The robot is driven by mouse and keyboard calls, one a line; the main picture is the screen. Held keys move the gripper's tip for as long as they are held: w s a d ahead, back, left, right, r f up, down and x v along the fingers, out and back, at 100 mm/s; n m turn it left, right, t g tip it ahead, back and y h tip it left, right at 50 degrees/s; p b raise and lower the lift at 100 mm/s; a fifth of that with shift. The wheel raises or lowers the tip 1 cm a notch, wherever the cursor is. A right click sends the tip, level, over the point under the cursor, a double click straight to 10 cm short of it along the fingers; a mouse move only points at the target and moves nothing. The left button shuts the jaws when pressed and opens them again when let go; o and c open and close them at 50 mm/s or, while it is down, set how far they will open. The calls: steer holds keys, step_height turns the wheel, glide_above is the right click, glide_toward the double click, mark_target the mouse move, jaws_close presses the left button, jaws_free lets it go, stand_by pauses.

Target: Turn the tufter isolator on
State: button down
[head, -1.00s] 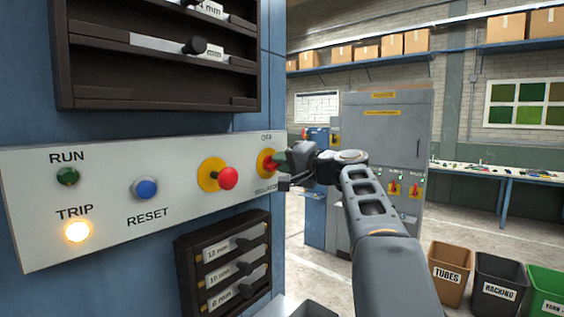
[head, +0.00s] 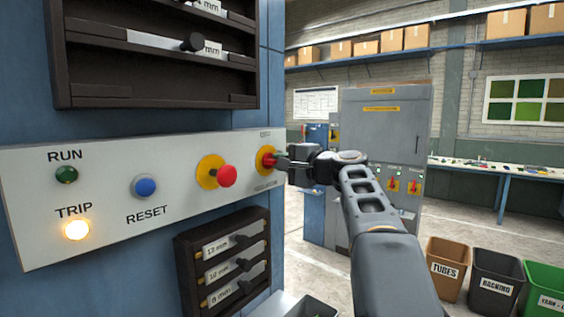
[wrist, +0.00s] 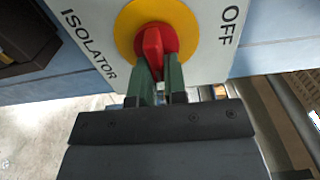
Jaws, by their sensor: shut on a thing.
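The isolator (head: 266,159) is a red rotary handle on a yellow round plate at the right end of the white control panel (head: 110,190). In the wrist view the red handle (wrist: 153,42) stands in the middle of the yellow plate (wrist: 184,22), between the labels ISOLATOR and OFF. My gripper (wrist: 156,72) is shut on the red handle, with one green fingertip on each side of it. In the head view my gripper (head: 281,162) reaches the isolator from the right and hides part of it.
On the same panel are a red mushroom button (head: 226,176), a blue RESET button (head: 145,187), a green RUN lamp (head: 66,175) and a lit TRIP lamp (head: 76,230). Dark racks (head: 225,262) sit above and below the panel. Bins (head: 497,280) stand at the lower right.

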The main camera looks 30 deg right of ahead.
steer(key=c, duration=1.2)
jaws_free()
steer(key=shift+o, duration=0.2)
steer(key=shift+s, duration=0.1)
steer(key=b+v, duration=0.3)
steer(key=v, duration=1)
steer(key=shift+s+d+b, duration=0.25)
steer(key=shift+s+b, duration=0.05)
